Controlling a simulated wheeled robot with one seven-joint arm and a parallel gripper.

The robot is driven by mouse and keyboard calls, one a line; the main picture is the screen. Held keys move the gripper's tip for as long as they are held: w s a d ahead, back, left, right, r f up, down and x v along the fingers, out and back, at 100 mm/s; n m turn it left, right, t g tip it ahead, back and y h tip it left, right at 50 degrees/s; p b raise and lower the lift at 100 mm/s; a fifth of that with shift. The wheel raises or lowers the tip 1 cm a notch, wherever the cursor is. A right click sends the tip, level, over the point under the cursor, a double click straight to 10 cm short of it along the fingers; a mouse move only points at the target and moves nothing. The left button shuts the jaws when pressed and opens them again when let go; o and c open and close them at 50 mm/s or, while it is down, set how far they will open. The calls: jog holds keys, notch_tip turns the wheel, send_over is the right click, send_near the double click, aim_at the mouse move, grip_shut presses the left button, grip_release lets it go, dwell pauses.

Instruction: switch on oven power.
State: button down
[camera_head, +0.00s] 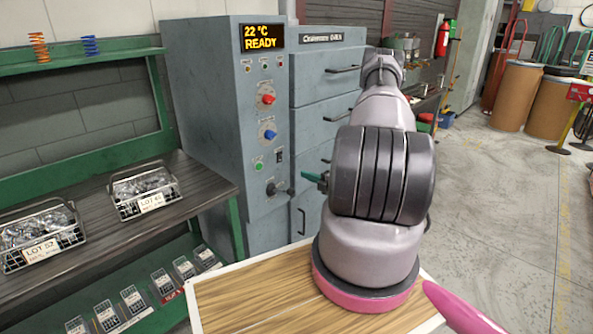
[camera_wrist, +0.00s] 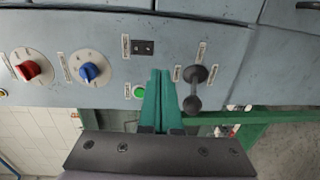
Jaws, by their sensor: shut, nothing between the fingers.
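The grey oven cabinet (camera_head: 212,110) stands ahead of me, its display (camera_head: 262,37) lit with "22 °C READY". Its panel carries a red knob (camera_head: 267,99), a blue knob (camera_head: 269,134), a green button (camera_head: 258,167), a small black switch (camera_head: 280,156) and a black lever (camera_head: 277,188). The wrist view also shows the black switch (camera_wrist: 143,47), green button (camera_wrist: 139,92) and black lever (camera_wrist: 194,88); labels there are unreadable. My gripper (camera_head: 306,175) has shut, empty green fingers. In the wrist view its fingertips (camera_wrist: 160,71) lie between green button and lever; contact cannot be told.
A wooden-topped surface (camera_head: 250,296) lies under my arm. At left, a green-framed bench (camera_head: 100,222) holds wire baskets of metal parts. Grey drawers (camera_head: 318,90) adjoin the cabinet's right side. Open floor (camera_head: 500,220) lies to the right.

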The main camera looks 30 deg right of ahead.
jog(key=shift+f+v, duration=0.25)
jog(key=shift+v, duration=1.05)
